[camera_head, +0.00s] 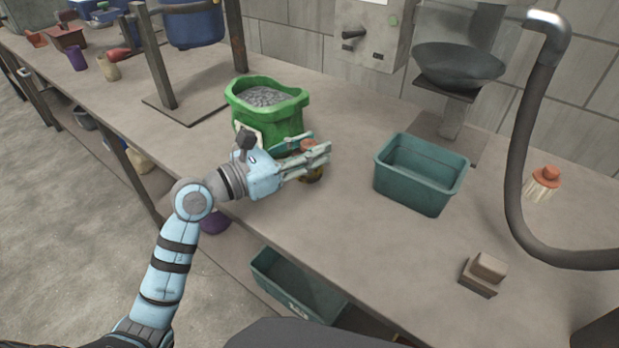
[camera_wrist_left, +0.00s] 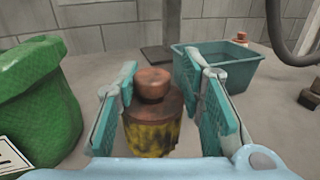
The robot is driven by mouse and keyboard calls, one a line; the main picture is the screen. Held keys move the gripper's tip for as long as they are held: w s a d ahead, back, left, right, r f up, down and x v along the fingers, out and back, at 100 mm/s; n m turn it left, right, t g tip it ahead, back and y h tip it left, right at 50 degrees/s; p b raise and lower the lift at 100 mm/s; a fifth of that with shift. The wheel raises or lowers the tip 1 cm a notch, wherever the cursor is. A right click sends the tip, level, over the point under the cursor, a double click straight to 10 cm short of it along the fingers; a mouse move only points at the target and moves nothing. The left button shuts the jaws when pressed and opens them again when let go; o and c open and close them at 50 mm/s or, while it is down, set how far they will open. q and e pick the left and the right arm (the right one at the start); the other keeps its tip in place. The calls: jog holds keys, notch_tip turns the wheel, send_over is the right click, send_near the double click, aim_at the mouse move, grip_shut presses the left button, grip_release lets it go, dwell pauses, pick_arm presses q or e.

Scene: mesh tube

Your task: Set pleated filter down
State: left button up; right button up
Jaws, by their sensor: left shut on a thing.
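My left gripper (camera_head: 318,158) is shut on a yellow-brown capped cylinder (camera_head: 312,174), just right of the green sack. In the left wrist view this cylinder (camera_wrist_left: 152,132) stands upright between the fingers (camera_wrist_left: 162,100), with a brown top and a rounded knob. Its body is mottled yellow and dark; I cannot make out pleats on it. Its lower end is hidden, so I cannot tell whether it touches the bench. A second thing, with a pale ribbed body and an orange cap (camera_head: 543,182), stands apart at the far right. My right gripper is not in view.
The green sack of grey grains (camera_head: 266,118) is close to my left gripper. A teal bin (camera_head: 412,190) stands to the right on the bench (camera_head: 350,255). Small blocks (camera_head: 484,273) and a thick dark hose (camera_head: 517,150) are further right.

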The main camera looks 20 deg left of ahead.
pick_arm(q)
notch_tip(320, 180, down, 5)
jog(key=shift+f+b, duration=0.15)
jog(key=shift+b, duration=0.9)
jog(key=o, duration=1.3)
jog(key=shift+c, duration=0.2)
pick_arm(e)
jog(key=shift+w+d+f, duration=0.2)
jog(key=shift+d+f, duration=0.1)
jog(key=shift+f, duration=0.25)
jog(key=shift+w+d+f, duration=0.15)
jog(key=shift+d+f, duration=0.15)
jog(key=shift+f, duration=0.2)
pick_arm(q)
jog(key=shift+s, duration=0.1)
jog(key=shift+s+a, duration=0.25)
jog(key=shift+a, duration=0.05)
jog(key=b+v, duration=0.1)
jog(key=v, duration=0.9)
jog(key=shift+s+a, duration=0.1)
jog(key=shift+s, duration=0.2)
jog(key=shift+s+a, duration=0.1)
jog(key=shift+a, duration=0.05)
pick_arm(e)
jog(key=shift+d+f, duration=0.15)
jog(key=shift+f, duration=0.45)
